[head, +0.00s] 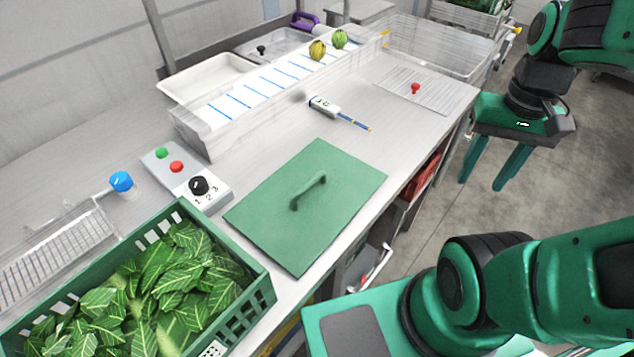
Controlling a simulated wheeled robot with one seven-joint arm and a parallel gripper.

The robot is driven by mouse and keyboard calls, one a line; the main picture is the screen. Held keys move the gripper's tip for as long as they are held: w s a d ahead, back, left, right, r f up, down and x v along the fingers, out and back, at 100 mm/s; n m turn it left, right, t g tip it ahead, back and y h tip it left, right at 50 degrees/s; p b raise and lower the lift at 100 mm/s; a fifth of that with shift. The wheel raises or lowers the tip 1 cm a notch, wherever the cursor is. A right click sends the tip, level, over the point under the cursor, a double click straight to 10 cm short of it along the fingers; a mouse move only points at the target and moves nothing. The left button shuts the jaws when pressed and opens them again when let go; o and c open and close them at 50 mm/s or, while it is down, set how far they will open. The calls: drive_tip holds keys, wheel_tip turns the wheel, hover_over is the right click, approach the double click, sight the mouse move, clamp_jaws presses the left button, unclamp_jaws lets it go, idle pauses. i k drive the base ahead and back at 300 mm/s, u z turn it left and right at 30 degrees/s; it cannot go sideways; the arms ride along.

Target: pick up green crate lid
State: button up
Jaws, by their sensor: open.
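The green crate lid (330,222) lies flat on the steel counter, with a raised bar handle (308,190) near its middle. A green crate (262,283) full of leafy greens (160,290) stands to the lower left of the lid, with its top uncovered. My gripper (485,172) is at the upper right, over the floor beyond the counter edge. Its two fingers point down and are spread apart with nothing between them. It is well apart from the lid.
A control box (188,180) with buttons and a dial stands left of the lid. A probe-like device (325,106) lies behind it. A clear-walled channel (255,85) runs along the back. A grey plate with a red knob (415,89) lies at right.

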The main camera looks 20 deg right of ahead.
sight(293, 215)
drive_tip(key=u, duration=0.8)
drive_tip(key=k, duration=0.6)
drive_tip(key=z, duration=1.35)
